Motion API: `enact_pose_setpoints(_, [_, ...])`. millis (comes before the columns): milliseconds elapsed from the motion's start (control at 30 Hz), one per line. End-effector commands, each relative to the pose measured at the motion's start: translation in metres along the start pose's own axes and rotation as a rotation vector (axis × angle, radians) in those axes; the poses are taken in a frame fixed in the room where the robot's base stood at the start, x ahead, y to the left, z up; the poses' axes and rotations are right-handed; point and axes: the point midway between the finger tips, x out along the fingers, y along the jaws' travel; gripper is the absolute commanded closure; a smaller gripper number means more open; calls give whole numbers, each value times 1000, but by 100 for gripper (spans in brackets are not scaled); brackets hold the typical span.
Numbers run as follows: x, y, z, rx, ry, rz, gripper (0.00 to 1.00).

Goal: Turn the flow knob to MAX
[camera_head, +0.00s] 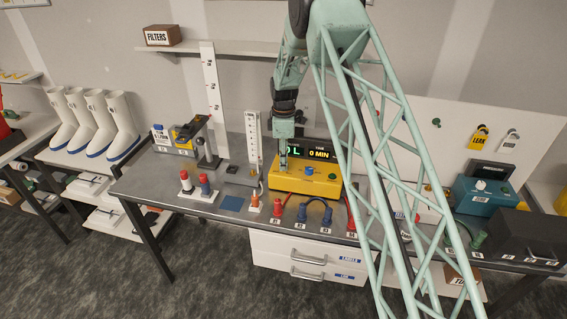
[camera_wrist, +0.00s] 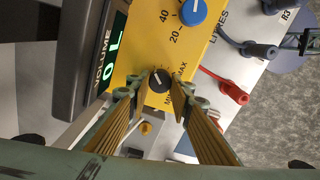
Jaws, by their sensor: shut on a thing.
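The yellow control box (camera_head: 300,187) stands on the bench, with a dark display (camera_head: 318,154) behind its top reading 0 L and 0 MIN. In the wrist view, the small black flow knob (camera_wrist: 159,80) sits on the yellow panel (camera_wrist: 152,40) beside the MIN and MAX lettering. My gripper (camera_wrist: 158,92) has its two fingertips on either side of this knob, shut on it. A short white mark shows on the knob; its exact setting is hard to tell. In the head view my gripper (camera_head: 283,163) points down at the box's left part and hides the knob.
A blue dial (camera_wrist: 193,11) with numbers 20 and 40 is on the same panel. Red and blue line plugs (camera_head: 302,212) stand along the bench front. A white upright scale (camera_head: 253,140) stands close left of the box. A teal box (camera_head: 482,194) is far right.

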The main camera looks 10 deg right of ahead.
Motion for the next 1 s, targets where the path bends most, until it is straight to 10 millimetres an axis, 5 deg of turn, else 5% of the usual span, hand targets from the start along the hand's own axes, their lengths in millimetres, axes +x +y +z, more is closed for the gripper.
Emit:
enact_pose_setpoints(467, [2,0,0,146,0,0,91])
enact_pose_setpoints(1000, [2,1,0,550,0,0,91])
